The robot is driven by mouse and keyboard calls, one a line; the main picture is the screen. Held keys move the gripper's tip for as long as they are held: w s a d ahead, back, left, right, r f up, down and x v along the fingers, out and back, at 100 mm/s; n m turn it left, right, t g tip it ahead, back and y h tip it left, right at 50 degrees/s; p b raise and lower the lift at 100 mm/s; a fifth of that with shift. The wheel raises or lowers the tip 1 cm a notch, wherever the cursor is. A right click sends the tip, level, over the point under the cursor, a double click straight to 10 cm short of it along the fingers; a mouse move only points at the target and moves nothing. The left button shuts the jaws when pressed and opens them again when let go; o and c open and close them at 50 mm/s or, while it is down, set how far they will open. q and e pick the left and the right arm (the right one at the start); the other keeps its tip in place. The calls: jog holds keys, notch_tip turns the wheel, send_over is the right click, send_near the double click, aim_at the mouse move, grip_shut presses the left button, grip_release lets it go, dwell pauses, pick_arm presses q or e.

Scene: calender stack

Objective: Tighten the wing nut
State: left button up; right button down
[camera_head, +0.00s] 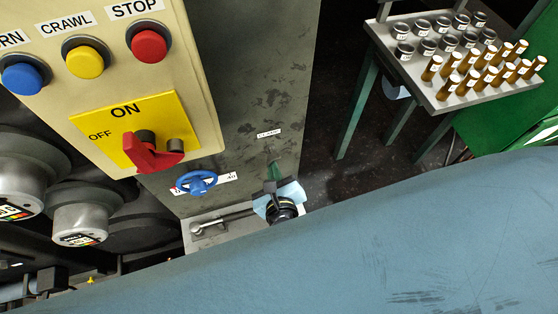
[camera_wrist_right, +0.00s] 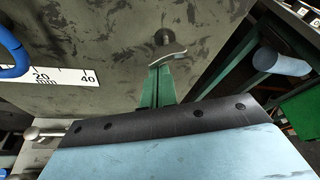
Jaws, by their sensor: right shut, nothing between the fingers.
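The wing nut (camera_wrist_right: 168,56) is a silver metal piece with a wing sloping out to the right, in the right wrist view. It sits on a dark round stud on the worn grey panel (camera_wrist_right: 115,50). My right gripper (camera_wrist_right: 159,70) has its green fingers shut together, with nothing between them. The fingertips are right below the wing nut and overlap its lower edge in the picture; I cannot tell whether they touch. My left gripper is not in view.
A blue handwheel (camera_head: 196,183) with a scale is left of my right gripper. A control box (camera_head: 200,110) with buttons and a red switch (camera_head: 150,155) stands out above it. A metal lever (camera_head: 225,222) is close by. A table (camera_head: 450,103) with jars and bottles stands right.

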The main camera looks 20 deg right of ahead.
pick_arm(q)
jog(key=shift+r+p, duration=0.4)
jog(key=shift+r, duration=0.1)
pick_arm(e)
jog(key=shift+a+r+m+y, duration=0.15)
jog(key=shift+m+y, duration=0.35)
jog(key=shift+m, duration=0.35)
jog(key=shift+a+r+m+y, duration=0.1)
jog(key=shift+m+y, duration=0.4)
jog(key=shift+m, duration=0.3)
jog(key=shift+a+r+m+y, duration=0.15)
jog(key=shift+m+y, duration=0.35)
jog(key=shift+m, duration=0.35)
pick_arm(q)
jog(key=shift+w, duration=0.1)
pick_arm(e)
jog(key=shift+r+m+y, duration=0.1)
jog(key=shift+m+y, duration=0.2)
jog(key=shift+m, duration=0.1)
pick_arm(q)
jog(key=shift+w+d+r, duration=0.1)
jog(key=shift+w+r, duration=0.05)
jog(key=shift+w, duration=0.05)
pick_arm(e)
jog(key=shift+m, duration=0.3)
